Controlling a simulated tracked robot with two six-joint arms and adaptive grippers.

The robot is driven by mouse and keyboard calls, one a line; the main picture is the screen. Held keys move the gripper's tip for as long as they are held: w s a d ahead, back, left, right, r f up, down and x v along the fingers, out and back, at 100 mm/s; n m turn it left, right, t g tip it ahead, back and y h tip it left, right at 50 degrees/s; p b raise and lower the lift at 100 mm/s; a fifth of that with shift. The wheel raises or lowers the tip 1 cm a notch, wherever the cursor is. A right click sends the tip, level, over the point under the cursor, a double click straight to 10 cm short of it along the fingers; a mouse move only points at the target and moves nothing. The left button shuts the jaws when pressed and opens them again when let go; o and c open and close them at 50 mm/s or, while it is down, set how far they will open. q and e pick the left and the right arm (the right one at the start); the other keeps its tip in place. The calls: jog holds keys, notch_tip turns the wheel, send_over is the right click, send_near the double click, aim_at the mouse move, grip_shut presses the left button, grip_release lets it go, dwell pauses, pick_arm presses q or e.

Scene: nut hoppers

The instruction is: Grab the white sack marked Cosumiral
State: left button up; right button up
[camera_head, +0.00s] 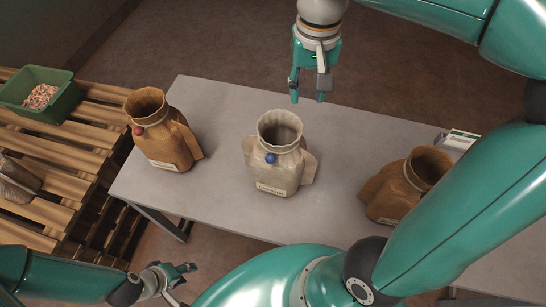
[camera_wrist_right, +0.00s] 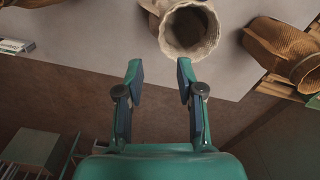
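The pale, off-white sack (camera_head: 278,165) stands upright and open-mouthed in the middle of the grey table, with a blue ball-like seal and a front label too small to read surely. Its round mouth shows at the top of the right wrist view (camera_wrist_right: 190,30). My right gripper (camera_head: 308,96) is open and empty, pointing down beyond the table's far edge, apart from the sack. Its two spread fingers show in the right wrist view (camera_wrist_right: 160,70), with the sack ahead of them. My left gripper (camera_head: 178,282) is low at the left, away from the sacks, apparently open and empty.
A brown sack with a red seal (camera_head: 163,140) stands left on the table (camera_head: 225,110). Another brown sack (camera_head: 405,188) stands right, partly behind my arm, near a white-green box (camera_head: 458,140). A green bin (camera_head: 40,93) sits on wooden pallets at left. Table between sacks is clear.

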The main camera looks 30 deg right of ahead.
aim_at(299, 126)
jog(key=f, duration=0.7)
jog(key=w+f, duration=0.1)
jog(key=f, duration=0.2)
jog(key=shift+a+f, duration=0.1)
jog(key=shift+f, duration=0.25)
notch_tip(299, 126, down, 5)
jog(key=shift+f+p, duration=0.1)
jog(key=shift+p, duration=0.25)
grip_shut()
